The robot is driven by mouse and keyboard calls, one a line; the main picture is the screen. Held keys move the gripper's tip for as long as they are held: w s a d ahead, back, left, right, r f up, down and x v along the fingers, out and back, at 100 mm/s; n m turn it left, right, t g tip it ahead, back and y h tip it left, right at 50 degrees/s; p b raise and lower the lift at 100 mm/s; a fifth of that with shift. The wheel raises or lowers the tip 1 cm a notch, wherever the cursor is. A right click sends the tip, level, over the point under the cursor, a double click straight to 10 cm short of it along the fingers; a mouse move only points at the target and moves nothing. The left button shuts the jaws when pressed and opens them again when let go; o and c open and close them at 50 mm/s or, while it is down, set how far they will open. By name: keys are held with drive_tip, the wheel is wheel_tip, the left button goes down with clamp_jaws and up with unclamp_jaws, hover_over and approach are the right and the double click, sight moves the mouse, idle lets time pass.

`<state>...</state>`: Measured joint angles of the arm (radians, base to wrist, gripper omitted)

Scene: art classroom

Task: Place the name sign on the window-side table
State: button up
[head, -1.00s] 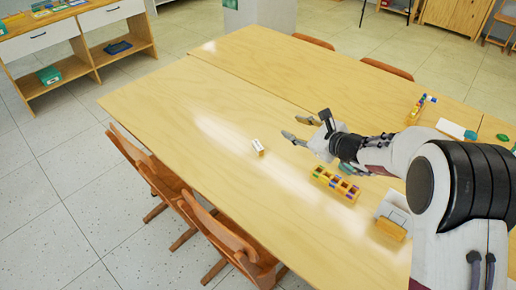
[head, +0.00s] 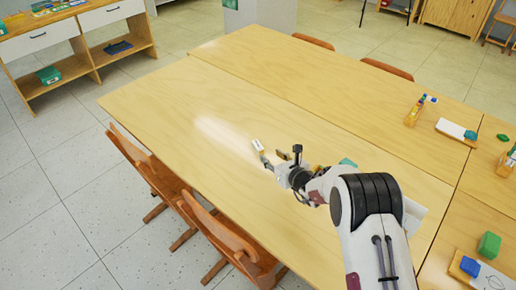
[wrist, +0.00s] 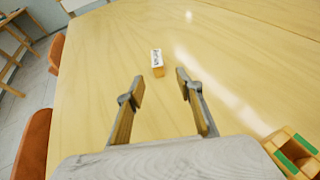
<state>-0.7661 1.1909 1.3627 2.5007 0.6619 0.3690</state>
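The name sign (head: 257,145) is a small white block with dark lettering and a wooden base. It stands on the wooden table (head: 180,95). In the wrist view the sign (wrist: 156,57) is just beyond the fingertips, roughly centred between them. My gripper (head: 271,157) is low over the table, close to the sign. In the wrist view my gripper (wrist: 160,77) is open, with nothing between its fingers. In the head view the arm partly hides the fingers. I cannot tell which table is the window-side one, as no window shows.
A wooden organizer (wrist: 291,151) is at the wrist view's lower right. Chairs (head: 215,230) line the table's left side. Further right are a block holder (head: 415,112), a white card (head: 450,128) and a green block (head: 489,245). The tabletop left of the sign is clear.

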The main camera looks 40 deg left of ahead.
sight(262, 150)
drive_tip(key=shift+a, duration=0.1)
drive_tip(key=shift+x, duration=1.2)
drive_tip(key=shift+a+f, duration=0.1)
drive_tip(key=shift+a, duration=0.1)
drive_tip(key=shift+x, duration=2.35)
drive_tip(key=shift+s+a+f, duration=0.1)
drive_tip(key=shift+s, duration=0.05)
clamp_jaws()
